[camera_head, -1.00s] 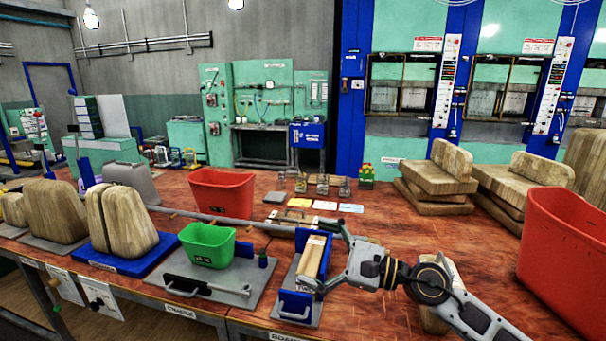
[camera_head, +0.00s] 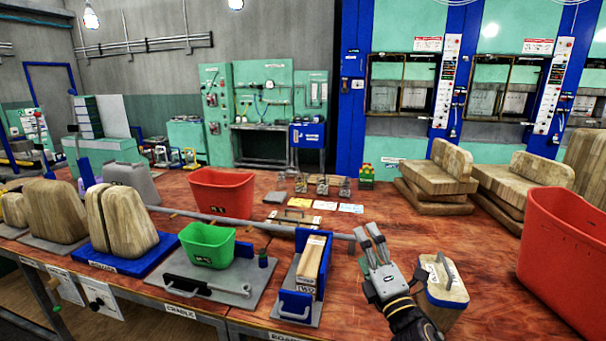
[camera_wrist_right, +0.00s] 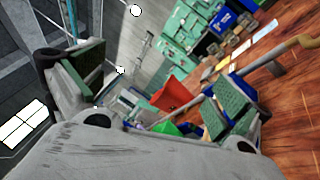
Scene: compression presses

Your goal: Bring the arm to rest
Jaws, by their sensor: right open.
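My right gripper (camera_head: 369,234) is at the lower middle right of the head view, with its fingers pointing up and away over the red-brown table (camera_head: 400,225). Its two green-padded fingers stand wide apart in the wrist view (camera_wrist_right: 160,90), with nothing between them. A blue holder (camera_head: 296,304) with a wooden block (camera_head: 312,262) in it is to the gripper's left, apart from it. My left gripper is not in view.
A wooden block with a handle (camera_head: 445,295) stands close to the right of my gripper. A large red bin (camera_head: 560,250) is at the right edge. A green bin (camera_head: 207,246) and a grey bar (camera_head: 270,227) lie to the left. Stacked wooden blocks (camera_head: 450,165) are behind.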

